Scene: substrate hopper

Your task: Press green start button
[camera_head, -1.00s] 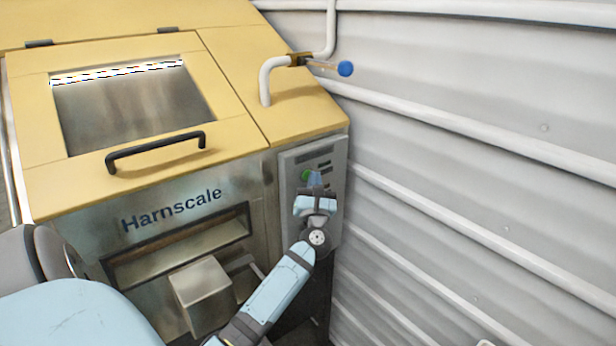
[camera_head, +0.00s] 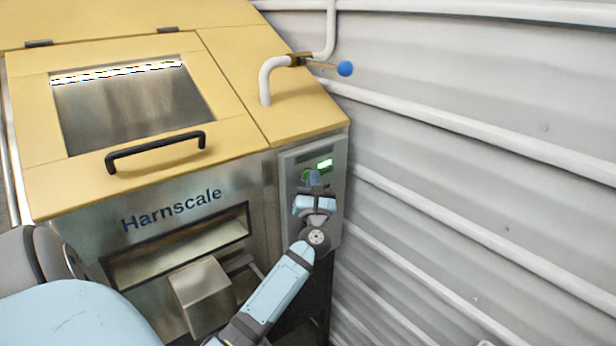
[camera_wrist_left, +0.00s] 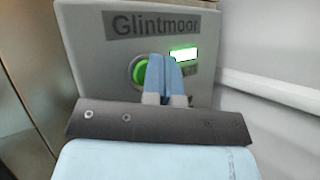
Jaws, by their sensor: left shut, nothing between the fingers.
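The green start button (camera_wrist_left: 137,71) is a round green button on a grey control panel (camera_head: 297,163) at the right of the machine's front. A small display (camera_head: 325,165) above and right of it glows green; it also shows in the left wrist view (camera_wrist_left: 183,54). My left gripper (camera_head: 313,178) is shut and empty, its blue fingertips at the button. In the left wrist view the fingers (camera_wrist_left: 162,72) cover the button's right part. Whether the tips touch it is hard to tell. My right gripper is not in view.
The yellow and steel hopper (camera_head: 232,85) has a black lid handle (camera_head: 155,150) and a Harnscale label. A white pipe with a blue-knobbed lever (camera_head: 345,68) rises from its top. A ribbed grey wall (camera_head: 480,150) stands close on the right.

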